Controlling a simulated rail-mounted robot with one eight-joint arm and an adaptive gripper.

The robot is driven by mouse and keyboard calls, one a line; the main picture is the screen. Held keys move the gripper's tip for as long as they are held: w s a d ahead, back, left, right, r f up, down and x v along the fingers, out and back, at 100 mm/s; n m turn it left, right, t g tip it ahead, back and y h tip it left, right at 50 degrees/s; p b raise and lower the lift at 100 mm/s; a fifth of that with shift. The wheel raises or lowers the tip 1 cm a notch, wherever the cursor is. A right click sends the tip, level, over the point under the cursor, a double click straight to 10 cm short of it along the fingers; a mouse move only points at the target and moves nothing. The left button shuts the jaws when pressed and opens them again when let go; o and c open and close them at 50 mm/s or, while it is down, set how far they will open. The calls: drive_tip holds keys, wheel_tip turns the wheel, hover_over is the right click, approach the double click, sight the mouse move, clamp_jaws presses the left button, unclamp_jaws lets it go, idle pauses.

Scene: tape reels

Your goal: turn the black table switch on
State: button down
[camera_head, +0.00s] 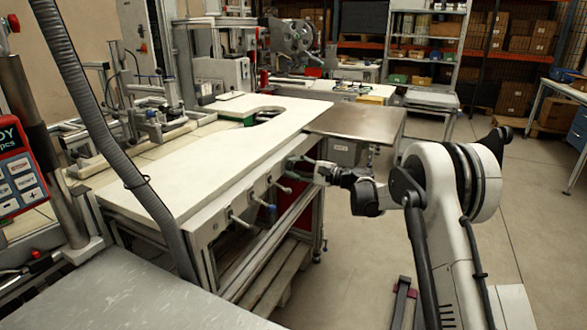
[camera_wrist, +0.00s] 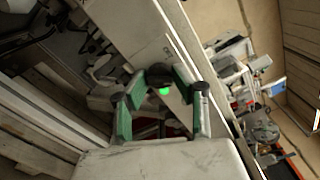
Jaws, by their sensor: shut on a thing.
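My gripper (camera_head: 297,166) is at the front side of the white-topped table, near its far right corner. In the wrist view, the two green-padded fingers of my gripper (camera_wrist: 159,80) bend inward and close on a small dark part, which looks like the black table switch (camera_wrist: 159,70). A bright green spot (camera_wrist: 165,91) shows just below it, between the fingers. The fingers hide much of the switch, and its exact position cannot be made out. In the head view the switch is too small and covered to tell.
The white table (camera_head: 190,165) has several lever handles (camera_head: 236,216) sticking out along its front side. A metal side table (camera_head: 355,122) stands beyond my gripper. A grey hose (camera_head: 110,130) crosses the left of the head view. The floor (camera_head: 510,215) to the right is open.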

drive_tip(key=c, duration=1.4)
unclamp_jaws()
drive_tip(key=v, duration=1.2)
drive_tip(key=shift+d, duration=0.1)
drive_tip(key=s+d+r+n+h+p, duration=0.15)
drive_tip(key=s+r+h, duration=0.25)
drive_tip(key=s+r, duration=0.5)
drive_tip(key=s+d+r+n+h+p, duration=0.15)
drive_tip(key=s+r+h, duration=0.25)
drive_tip(key=s, duration=0.8)
drive_tip(key=s+d+n+h+p, duration=0.1)
drive_tip(key=s+d+n+h, duration=0.1)
drive_tip(key=s, duration=0.8)
drive_tip(key=s+d+f+n+h+p, duration=0.1)
drive_tip(key=s+d+n+h+p, duration=0.1)
drive_tip(key=s+d, duration=0.4)
drive_tip(key=s+d+f+n+h+p, duration=0.1)
drive_tip(key=s+d+h, duration=0.3)
drive_tip(key=s, duration=0.9)
drive_tip(key=shift+s+d+f+n+h, duration=0.2)
drive_tip(key=shift+s+n+h, duration=0.15)
drive_tip(key=shift+n, duration=0.25)
